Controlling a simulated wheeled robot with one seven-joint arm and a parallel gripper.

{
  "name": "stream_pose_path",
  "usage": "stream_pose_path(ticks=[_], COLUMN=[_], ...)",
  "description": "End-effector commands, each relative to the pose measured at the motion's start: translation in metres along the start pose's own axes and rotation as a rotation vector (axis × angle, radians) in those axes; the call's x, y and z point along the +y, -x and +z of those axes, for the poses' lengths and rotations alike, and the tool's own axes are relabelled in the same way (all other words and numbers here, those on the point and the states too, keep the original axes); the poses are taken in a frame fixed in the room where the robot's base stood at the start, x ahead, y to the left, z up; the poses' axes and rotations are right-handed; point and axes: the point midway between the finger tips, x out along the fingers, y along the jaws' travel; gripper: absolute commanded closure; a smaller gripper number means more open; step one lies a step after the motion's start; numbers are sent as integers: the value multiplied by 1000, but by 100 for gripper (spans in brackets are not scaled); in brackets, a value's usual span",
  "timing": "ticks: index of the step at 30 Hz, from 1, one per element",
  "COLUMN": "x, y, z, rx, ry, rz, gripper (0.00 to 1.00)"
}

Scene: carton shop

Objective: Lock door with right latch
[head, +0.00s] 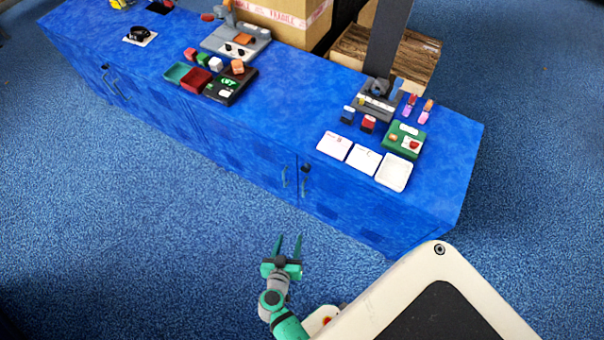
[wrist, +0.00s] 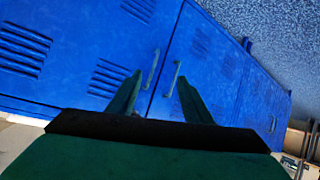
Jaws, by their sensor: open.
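The long blue cabinet (head: 250,150) has doors along its front. A dark latch (head: 306,168) sits high near the seam between two doors at the right part of the front, beside two upright handles. Another dark latch (head: 104,67) is at the far left end. My gripper (head: 288,238) is open and empty, in front of the right doors and apart from them. In the wrist view, the open fingers (wrist: 160,76) point at the blue doors, with two handles (wrist: 153,68) showing between the fingers. I cannot make out the right latch there.
The cabinet top holds cards, a white tray (head: 394,171), a green board (head: 403,140) and small blocks. A cardboard box (head: 285,20) stands behind it. The blue carpet (head: 160,220) in front of the cabinet is clear. Louvred vents (wrist: 25,48) mark the doors.

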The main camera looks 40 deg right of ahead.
Motion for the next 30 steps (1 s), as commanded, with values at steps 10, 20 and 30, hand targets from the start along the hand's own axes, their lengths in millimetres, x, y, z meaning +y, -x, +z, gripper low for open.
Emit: stream_pose_path(ticks=[10,20,30], x=[0,2,26], y=[-60,-69,-114], z=[-116,-153,-174], rx=[370,493,491], ry=[-232,-300,-299], rz=[332,382,382], gripper=[55,55,55])
